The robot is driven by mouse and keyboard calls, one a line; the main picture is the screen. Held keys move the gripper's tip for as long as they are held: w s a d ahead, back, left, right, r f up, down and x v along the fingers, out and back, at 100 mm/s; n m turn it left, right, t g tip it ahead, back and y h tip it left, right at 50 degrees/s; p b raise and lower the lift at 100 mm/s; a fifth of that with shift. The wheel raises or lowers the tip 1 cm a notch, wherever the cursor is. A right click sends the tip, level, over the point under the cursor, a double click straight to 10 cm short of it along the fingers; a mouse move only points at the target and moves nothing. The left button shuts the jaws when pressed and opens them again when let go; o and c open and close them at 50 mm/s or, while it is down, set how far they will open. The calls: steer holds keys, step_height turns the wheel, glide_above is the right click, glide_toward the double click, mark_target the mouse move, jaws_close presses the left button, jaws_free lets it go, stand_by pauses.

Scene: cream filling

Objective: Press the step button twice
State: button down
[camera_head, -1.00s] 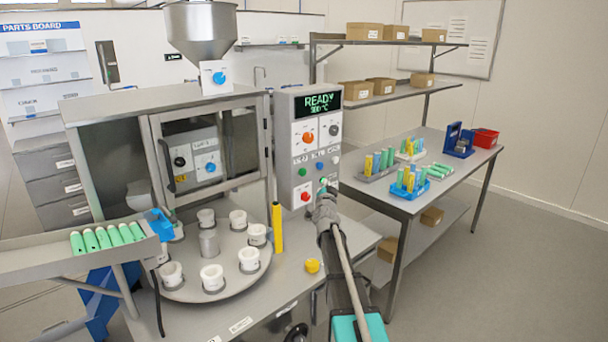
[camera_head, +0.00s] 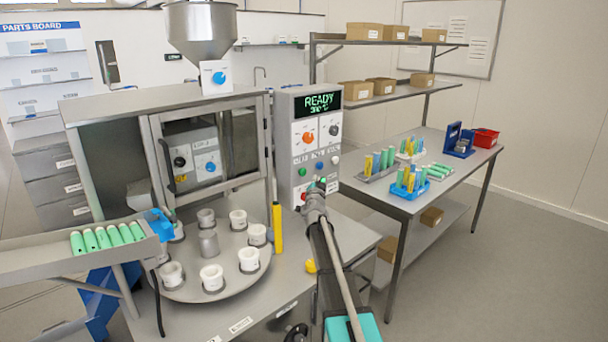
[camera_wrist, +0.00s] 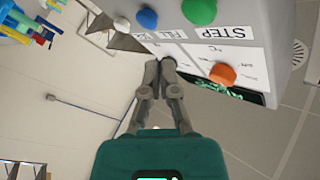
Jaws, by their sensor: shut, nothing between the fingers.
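The control panel (camera_head: 309,105) stands at the right of the machine, with a lit display (camera_head: 322,102) reading READY. The green button (camera_head: 301,171) is on the left of the button row and also shows in the wrist view (camera_wrist: 199,12), beside the upside-down word STEP. A blue button (camera_head: 318,166) and a white button (camera_head: 334,159) stand to its right in the head view. My gripper (camera_head: 314,188) is shut and empty, its tips below and right of the green button. In the wrist view my fingertips (camera_wrist: 160,66) overlap the panel edge; contact cannot be told.
A red button (camera_head: 305,196) sits low on the panel, partly behind my gripper. A turntable (camera_head: 190,288) with several white cups and a yellow post (camera_head: 277,228) stand to the left. A side table (camera_head: 400,205) with coloured tubes is at the right.

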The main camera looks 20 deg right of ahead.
steer(key=shift+w+a, duration=0.35)
steer(key=shift+w, duration=0.55)
steer(key=shift+w+a, duration=0.3)
steer(key=shift+w, duration=0.55)
steer(key=shift+w+a, duration=0.2)
steer(key=shift+w, duration=0.3)
steer(key=shift+w+a, duration=0.15)
steer(key=shift+w, duration=0.3)
stand_by(1.5)
steer(key=shift+s, duration=0.15)
steer(key=shift+s+d, duration=0.3)
steer(key=shift+s, duration=0.6)
steer(key=shift+s+d, duration=0.3)
steer(key=shift+s, duration=0.45)
steer(key=shift+s+d, duration=0.3)
steer(key=shift+s, duration=0.45)
steer(key=shift+s+d, duration=0.3)
steer(key=shift+s, duration=0.45)
